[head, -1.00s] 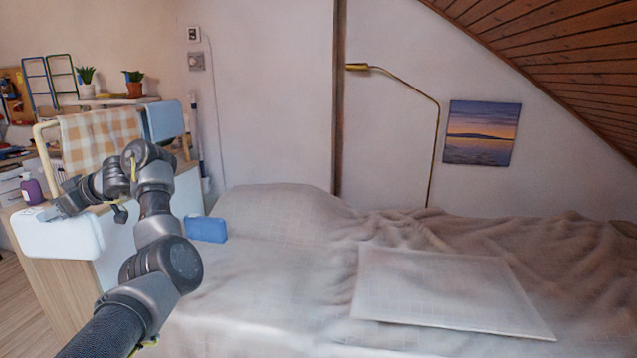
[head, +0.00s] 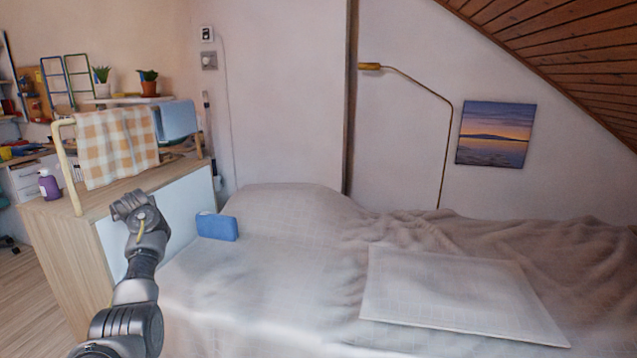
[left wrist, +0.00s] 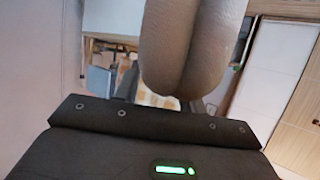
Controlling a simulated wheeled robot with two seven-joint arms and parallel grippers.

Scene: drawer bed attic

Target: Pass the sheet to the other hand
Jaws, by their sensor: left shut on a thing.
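In the left wrist view a grey-beige thing with two thick rounded folds, which looks like the folded sheet (left wrist: 185,45), hangs down in front of my left gripper (left wrist: 170,98). My left gripper is shut on it, though the fingertips are mostly hidden. In the head view my left arm rises from the lower left in front of the wooden cabinet; I make out neither its fingers nor the folded thing there. My right gripper is in neither view.
A bed with a wrinkled grey cover (head: 290,280) fills the front. A pale flat square (head: 450,290) and a blue box (head: 217,227) lie on it. The wooden cabinet (head: 60,250) at left bears a purple bottle (head: 49,185) and a checked cloth (head: 112,153).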

